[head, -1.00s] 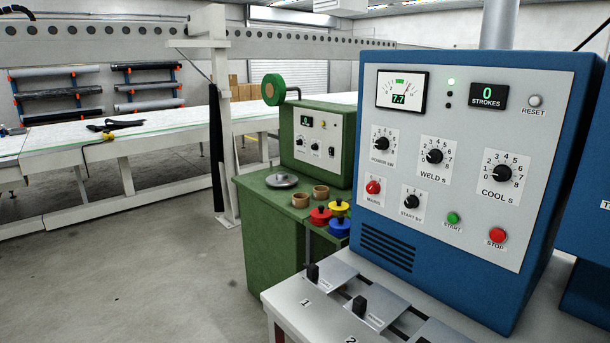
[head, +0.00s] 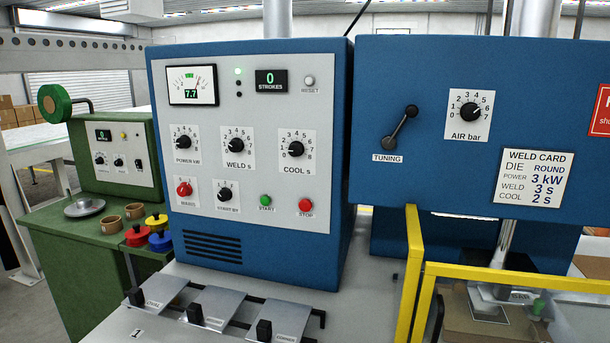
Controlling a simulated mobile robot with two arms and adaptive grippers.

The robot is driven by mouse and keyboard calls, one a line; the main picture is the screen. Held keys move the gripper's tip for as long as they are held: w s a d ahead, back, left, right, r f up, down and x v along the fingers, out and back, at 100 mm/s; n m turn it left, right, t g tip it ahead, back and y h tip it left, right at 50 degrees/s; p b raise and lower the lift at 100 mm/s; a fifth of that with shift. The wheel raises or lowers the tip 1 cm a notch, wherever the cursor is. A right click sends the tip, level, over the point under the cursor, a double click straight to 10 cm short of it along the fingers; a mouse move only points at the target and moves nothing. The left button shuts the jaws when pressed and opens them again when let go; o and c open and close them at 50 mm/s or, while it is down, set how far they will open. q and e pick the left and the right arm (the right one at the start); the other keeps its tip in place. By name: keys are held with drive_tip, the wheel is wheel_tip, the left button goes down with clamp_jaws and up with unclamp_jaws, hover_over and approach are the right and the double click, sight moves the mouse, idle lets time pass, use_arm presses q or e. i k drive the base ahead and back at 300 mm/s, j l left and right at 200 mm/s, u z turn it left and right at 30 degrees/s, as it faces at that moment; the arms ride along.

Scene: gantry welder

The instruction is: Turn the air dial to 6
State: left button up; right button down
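The air dial (head: 469,111) is a black round knob on a white plate marked "AIR bar" with numbers around it. It sits on the front of the blue press housing (head: 380,70) at the right in the head view. Its pointer is too small to read with certainty. Neither of my grippers shows in the head view.
A tuning crank (head: 399,127) stands out left of the dial. A weld card (head: 531,178) hangs below right. The blue control cabinet (head: 335,215) with other knobs is at the left.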

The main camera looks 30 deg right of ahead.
sight(470, 112)
drive_tip(key=z, duration=1.75)
